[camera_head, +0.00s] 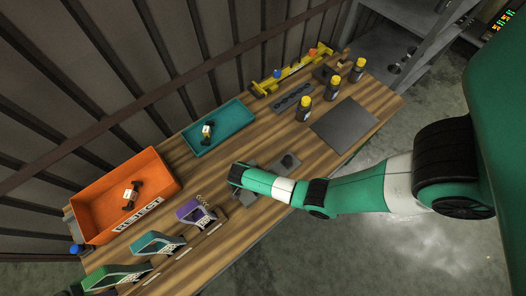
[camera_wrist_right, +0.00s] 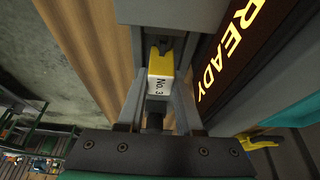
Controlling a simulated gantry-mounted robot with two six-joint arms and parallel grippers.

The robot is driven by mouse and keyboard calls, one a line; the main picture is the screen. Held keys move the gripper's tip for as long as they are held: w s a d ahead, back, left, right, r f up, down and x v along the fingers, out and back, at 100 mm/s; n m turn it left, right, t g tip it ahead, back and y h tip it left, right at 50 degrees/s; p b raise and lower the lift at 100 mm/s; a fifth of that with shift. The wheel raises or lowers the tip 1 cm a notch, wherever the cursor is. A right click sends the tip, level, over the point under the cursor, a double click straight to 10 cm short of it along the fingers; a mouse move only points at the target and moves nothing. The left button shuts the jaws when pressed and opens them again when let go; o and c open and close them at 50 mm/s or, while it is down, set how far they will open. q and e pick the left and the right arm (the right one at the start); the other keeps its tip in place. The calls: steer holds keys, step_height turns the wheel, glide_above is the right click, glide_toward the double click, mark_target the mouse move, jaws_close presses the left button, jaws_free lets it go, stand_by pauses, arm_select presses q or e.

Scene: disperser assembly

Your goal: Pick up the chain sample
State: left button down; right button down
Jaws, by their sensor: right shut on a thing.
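My right gripper (camera_wrist_right: 158,105) is shut on a small piece, taken to be the chain sample (camera_wrist_right: 159,78), with a yellow top and a white face marked "No. 3". A dark part shows below its white face, between the fingers. In the head view my right gripper (camera_head: 236,174) is over the middle of the wooden bench, in front of the teal tray (camera_head: 236,112); the held piece cannot be made out there. A similar yellow, white and black piece (camera_head: 207,130) lies in the teal tray. My left gripper is not in view.
An orange REJECT bin (camera_head: 160,168) holds a white and black piece. Several coloured stands (camera_head: 195,209) line the front left. Three yellow-capped bottles (camera_head: 304,108), a grey plate (camera_head: 345,125) and a yellow rack (camera_head: 290,72) occupy the right. A READY label (camera_wrist_right: 230,52) is close beside my right gripper.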

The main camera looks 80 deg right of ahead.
step_height(320, 180, up, 18)
steer(key=p, duration=0.9)
